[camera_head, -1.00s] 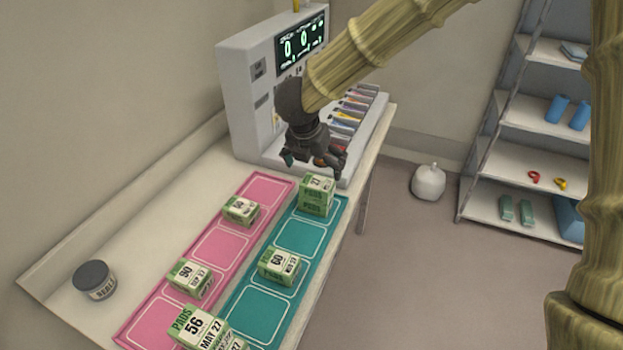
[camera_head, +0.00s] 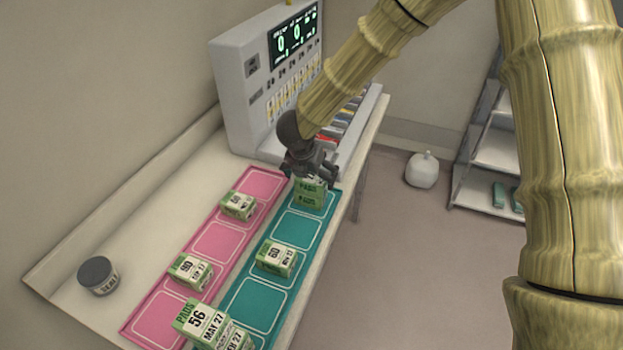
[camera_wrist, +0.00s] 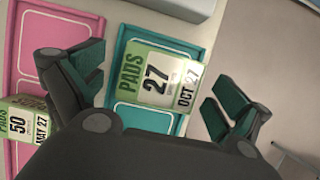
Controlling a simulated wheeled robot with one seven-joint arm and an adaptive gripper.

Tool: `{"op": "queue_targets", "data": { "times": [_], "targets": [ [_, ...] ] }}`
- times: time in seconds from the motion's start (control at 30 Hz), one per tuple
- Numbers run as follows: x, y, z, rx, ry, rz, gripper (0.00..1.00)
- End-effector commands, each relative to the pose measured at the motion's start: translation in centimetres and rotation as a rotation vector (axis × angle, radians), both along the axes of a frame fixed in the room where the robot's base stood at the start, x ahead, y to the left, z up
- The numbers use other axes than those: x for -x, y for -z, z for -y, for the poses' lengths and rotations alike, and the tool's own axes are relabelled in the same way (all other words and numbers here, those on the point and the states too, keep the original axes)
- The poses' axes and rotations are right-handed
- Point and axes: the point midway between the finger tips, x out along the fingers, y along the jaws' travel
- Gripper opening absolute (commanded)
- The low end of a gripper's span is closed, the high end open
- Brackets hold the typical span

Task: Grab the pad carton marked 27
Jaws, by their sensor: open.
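The pad carton marked 27 (camera_head: 308,194) is a green and white box at the far end of the teal mat (camera_head: 252,300). In the wrist view the carton (camera_wrist: 158,76) shows "PADS", "27" and "OCT 27" on its top, between my open fingers. My gripper (camera_head: 312,172) is over the carton in the head view and hides part of its top. In the wrist view my gripper (camera_wrist: 150,90) has one finger on each side of the carton, with gaps visible. I cannot tell how far the fingertips reach down.
A carton marked 50 (camera_wrist: 28,125) sits left on the pink mat (camera_head: 155,325); it also shows in the head view (camera_head: 237,206). Cartons marked 60 (camera_head: 277,257), 90 (camera_head: 190,270) and 56 (camera_head: 203,322) stand nearer. A display machine (camera_head: 250,85) stands behind.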

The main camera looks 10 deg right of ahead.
Motion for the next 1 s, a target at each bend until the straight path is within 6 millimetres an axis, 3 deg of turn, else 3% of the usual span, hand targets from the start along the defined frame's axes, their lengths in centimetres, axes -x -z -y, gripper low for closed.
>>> {"op": "queue_targets", "data": {
  "times": [0.37, 0.4, 0.7, 1.0],
  "targets": [
    [-0.26, 0.92, 0.24, 0.0, 0.001, 0.0, 1.0],
    [-0.26, 0.9, 0.24, 0.0, 0.001, 0.0, 0.98],
    [-0.25, 0.89, 0.25, 0.0, 0.001, 0.0, 0.46],
    [-0.29, 0.72, 0.24, -0.001, 0.001, 0.001, 0.46]
  ]
}}
